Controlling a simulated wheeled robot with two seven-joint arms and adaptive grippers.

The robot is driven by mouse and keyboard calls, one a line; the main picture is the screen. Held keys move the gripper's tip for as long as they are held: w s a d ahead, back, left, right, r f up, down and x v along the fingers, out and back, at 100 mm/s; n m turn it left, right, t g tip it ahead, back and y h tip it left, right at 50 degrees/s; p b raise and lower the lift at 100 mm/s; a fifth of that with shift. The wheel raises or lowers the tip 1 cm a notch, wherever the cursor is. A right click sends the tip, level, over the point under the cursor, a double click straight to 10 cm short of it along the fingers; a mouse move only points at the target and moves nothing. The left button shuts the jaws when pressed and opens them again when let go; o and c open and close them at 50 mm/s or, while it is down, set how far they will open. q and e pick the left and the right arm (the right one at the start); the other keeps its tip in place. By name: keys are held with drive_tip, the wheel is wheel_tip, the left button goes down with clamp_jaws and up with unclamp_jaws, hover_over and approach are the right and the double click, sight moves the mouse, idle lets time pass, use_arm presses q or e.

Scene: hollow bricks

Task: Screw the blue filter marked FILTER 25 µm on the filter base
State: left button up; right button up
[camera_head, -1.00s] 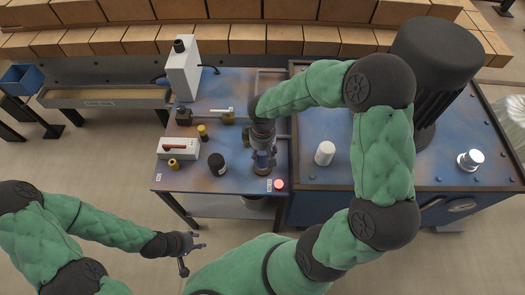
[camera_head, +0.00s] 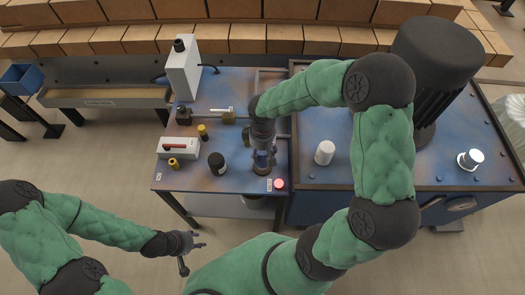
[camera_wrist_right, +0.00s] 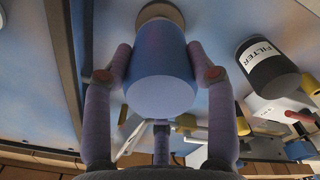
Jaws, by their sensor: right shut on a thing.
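A blue filter (camera_wrist_right: 160,75) sits between the fingers of my right gripper (camera_wrist_right: 160,75), which is shut on it. Its plain round end faces the wrist camera, and no marking is readable. In the head view the right gripper (camera_head: 263,162) is over the right part of the small blue table, with some blue (camera_head: 262,159) showing between its fingers. Beyond the filter's far end is a tan round part (camera_wrist_right: 160,12); I cannot tell whether it is the filter base or whether they touch. My left gripper (camera_head: 193,248) is open and empty, in front of the table.
A black filter with a white FILTER label (camera_wrist_right: 265,65) stands beside the right gripper; it also shows in the head view (camera_head: 217,163). Yellow-and-black parts (camera_head: 174,163), a white box (camera_head: 178,147) and a red light (camera_head: 279,184) are nearby. A white cylinder (camera_head: 324,153) stands to the right.

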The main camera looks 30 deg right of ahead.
drive_tip(key=shift+f+b, duration=0.95)
drive_tip(key=shift+f, duration=0.25)
idle(0.7)
drive_tip(key=o, duration=1.5)
drive_tip(key=shift+c, duration=0.2)
wheel_tip(320, 180, up, 12)
